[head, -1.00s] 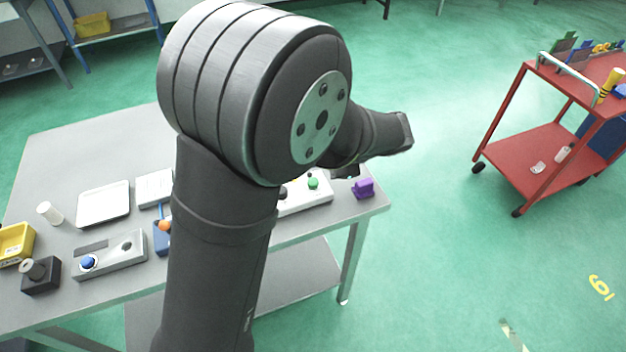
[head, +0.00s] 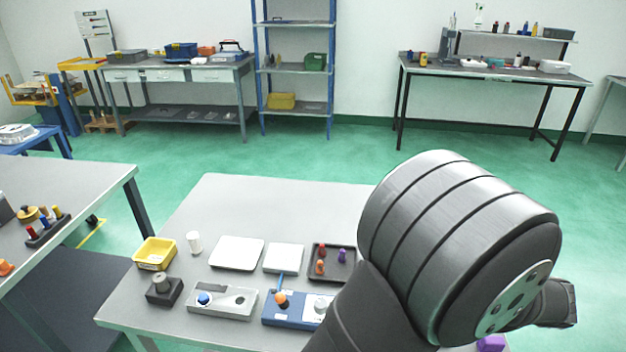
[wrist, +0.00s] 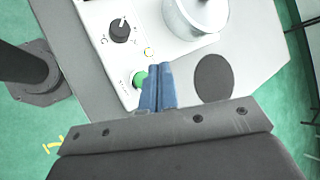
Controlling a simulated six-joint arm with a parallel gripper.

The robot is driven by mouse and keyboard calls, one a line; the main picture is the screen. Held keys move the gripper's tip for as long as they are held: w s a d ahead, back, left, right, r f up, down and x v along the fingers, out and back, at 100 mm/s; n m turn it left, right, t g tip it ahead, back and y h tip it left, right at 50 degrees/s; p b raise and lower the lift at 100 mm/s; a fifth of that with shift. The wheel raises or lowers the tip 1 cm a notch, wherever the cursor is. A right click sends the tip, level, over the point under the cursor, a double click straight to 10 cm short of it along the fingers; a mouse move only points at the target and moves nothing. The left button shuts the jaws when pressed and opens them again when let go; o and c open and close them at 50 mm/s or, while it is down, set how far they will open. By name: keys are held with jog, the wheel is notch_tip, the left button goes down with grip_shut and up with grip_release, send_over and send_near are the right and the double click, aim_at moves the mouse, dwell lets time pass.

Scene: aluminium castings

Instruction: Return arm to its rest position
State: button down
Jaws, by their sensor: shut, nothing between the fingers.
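My gripper (wrist: 159,80) is in the lower middle of the wrist view, its two blue fingers pressed together with nothing between them. In that view the fingertips lie in front of a white panel (wrist: 95,15) and partly overlap a green button (wrist: 139,79); I cannot tell the height above it. In the head view my arm rises over the right part of the grey worktable (head: 225,195). Its thick joint hides that side, and the gripper's fingers do not show there.
The white panel bears a black knob (wrist: 120,31); a metal cylinder (wrist: 197,12) stands nearby. On the worktable are a yellow bin (head: 155,254), white trays (head: 237,253), a dark tray of pegs (head: 332,262) and a blue box (head: 290,312). A purple block (head: 491,343) is at lower right.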

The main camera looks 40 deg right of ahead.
notch_tip(320, 180, up, 5)
jog(key=shift+f, duration=0.1)
dwell(0.3)
